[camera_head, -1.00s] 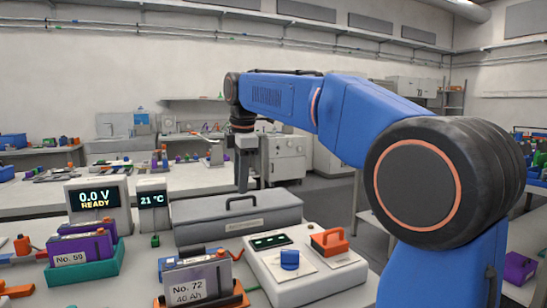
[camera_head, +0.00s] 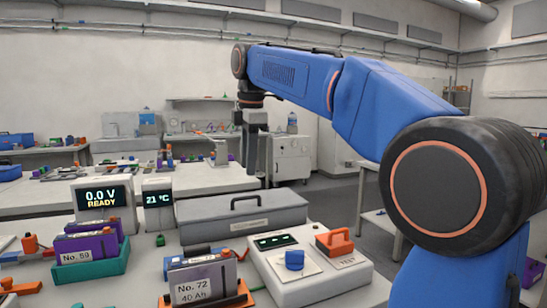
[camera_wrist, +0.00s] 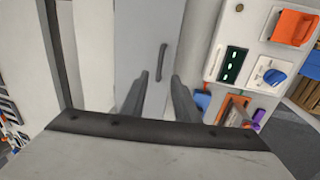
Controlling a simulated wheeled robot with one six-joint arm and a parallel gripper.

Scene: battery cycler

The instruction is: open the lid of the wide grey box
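The wide grey box (camera_head: 285,218) stands on the bench behind the white tester, with its lid shut. A dark bar handle (camera_head: 250,199) lies on top of the lid. My gripper (camera_head: 258,178) points down above the back of the lid and appears apart from the handle. In the wrist view my gripper (camera_wrist: 160,88) has its two fingers spread with nothing between them. The handle (camera_wrist: 162,62) shows beyond the fingertips, roughly in line with the gap, on the grey lid (camera_wrist: 140,35).
A white tester (camera_head: 325,278) with a blue knob (camera_head: 294,260) and orange switch (camera_head: 334,242) stands in front. Battery No. 72 (camera_head: 196,288) and battery No. 59 (camera_head: 78,253) in a teal tray stand left. The 0.0 V display (camera_head: 103,196) and 21 °C display (camera_head: 158,199) stand beside the box.

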